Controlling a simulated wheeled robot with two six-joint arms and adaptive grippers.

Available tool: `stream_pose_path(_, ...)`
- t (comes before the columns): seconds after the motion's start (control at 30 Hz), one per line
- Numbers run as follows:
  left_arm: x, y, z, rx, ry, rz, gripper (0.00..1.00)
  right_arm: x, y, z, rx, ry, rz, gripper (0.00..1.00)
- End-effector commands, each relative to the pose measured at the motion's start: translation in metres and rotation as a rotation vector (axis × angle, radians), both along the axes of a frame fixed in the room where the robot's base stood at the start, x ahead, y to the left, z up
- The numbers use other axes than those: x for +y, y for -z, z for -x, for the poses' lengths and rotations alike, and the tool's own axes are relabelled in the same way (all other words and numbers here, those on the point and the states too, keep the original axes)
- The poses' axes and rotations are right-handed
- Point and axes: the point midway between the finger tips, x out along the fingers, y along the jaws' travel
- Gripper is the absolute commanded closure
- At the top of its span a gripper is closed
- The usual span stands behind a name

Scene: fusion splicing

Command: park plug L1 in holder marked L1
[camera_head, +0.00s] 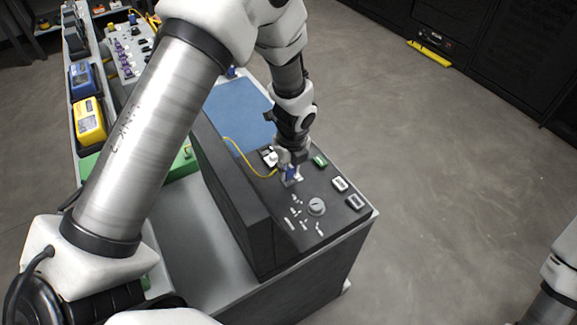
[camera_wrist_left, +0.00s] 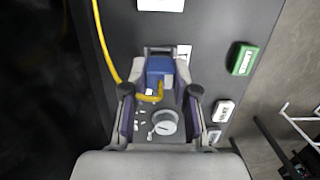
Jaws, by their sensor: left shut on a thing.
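My left gripper (camera_head: 289,170) is low over the dark panel (camera_head: 270,215) at the end of the bench. It is shut on a blue plug (camera_wrist_left: 159,68), which sits between its fingertips in the left wrist view (camera_wrist_left: 160,80). A yellow cable (camera_wrist_left: 103,45) runs from the plug and curves off to the left. A white label (camera_wrist_left: 184,53) lies on the panel beside the plug, partly covered by a finger. I cannot read any L1 mark. Whether the plug touches a holder is hidden by the fingers. My right gripper is out of view.
A round grey knob (camera_head: 316,206) and small white marks are in front of the gripper. A green labelled block (camera_head: 320,160) and two pale labelled blocks (camera_head: 340,184) (camera_head: 355,201) line the right side. A tall black wall (camera_head: 232,190) stands left; a blue mat (camera_head: 240,110) lies behind.

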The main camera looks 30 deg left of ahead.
Motion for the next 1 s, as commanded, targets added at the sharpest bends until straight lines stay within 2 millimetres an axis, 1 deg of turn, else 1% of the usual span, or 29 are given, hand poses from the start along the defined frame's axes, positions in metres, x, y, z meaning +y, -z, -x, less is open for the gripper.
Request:
stream_pose_path(0.23,0.000,-0.002,-0.001,0.000,0.001,0.000,1.00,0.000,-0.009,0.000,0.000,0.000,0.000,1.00)
stream_pose_path(0.57,0.000,0.000,-0.001,0.000,0.001,0.000,1.00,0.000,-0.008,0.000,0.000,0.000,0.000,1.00)
stream_pose_path(1.0,0.000,0.009,0.000,0.000,0.000,0.000,1.00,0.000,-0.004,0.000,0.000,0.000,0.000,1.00)
